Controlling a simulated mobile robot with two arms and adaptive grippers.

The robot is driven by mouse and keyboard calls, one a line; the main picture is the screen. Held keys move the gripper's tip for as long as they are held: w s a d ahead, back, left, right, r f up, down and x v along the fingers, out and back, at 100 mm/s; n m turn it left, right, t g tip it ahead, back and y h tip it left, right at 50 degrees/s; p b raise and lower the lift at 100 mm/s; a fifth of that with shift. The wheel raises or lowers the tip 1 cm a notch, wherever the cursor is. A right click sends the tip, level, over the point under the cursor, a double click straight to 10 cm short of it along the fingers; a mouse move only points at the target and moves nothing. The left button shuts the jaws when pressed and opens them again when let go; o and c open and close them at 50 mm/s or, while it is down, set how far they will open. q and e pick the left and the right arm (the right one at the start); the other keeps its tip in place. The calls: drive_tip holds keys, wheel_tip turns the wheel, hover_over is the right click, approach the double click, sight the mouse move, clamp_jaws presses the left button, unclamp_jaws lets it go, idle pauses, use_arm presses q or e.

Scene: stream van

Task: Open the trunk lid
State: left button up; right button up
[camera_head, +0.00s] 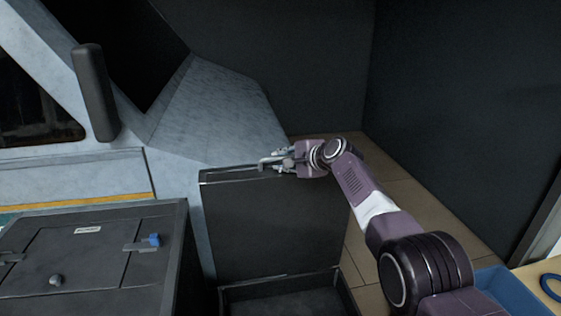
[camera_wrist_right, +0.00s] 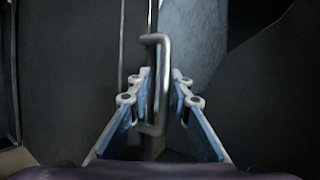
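The dark trunk lid (camera_head: 275,225) stands raised and almost upright at the back of an open trunk (camera_head: 285,297). Only part of the trunk's dark inside shows at the bottom of the head view. A metal handle (camera_wrist_right: 160,85) is near the lid's top edge. My right gripper (camera_head: 278,160) is at this edge. In the right wrist view the fingers (camera_wrist_right: 162,72) are on either side of the handle, with small gaps showing, so they look partly open around it. Contact is hard to tell. My left gripper is not in view.
A dark cabinet (camera_head: 85,250) with latches and a blue knob (camera_head: 154,240) stands to the left. A grey wall panel (camera_head: 215,115) is behind the lid. A blue bin (camera_head: 515,292) is at the lower right. Bare wooden floor (camera_head: 415,205) lies right of the trunk.

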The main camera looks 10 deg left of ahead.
drive_tip(key=shift+s+d+r, duration=0.35)
drive_tip(key=shift+d, duration=0.1)
drive_tip(key=v, duration=1)
drive_tip(key=shift+s+d, duration=0.15)
drive_tip(key=shift+s, duration=0.15)
drive_tip(key=shift+r, duration=0.15)
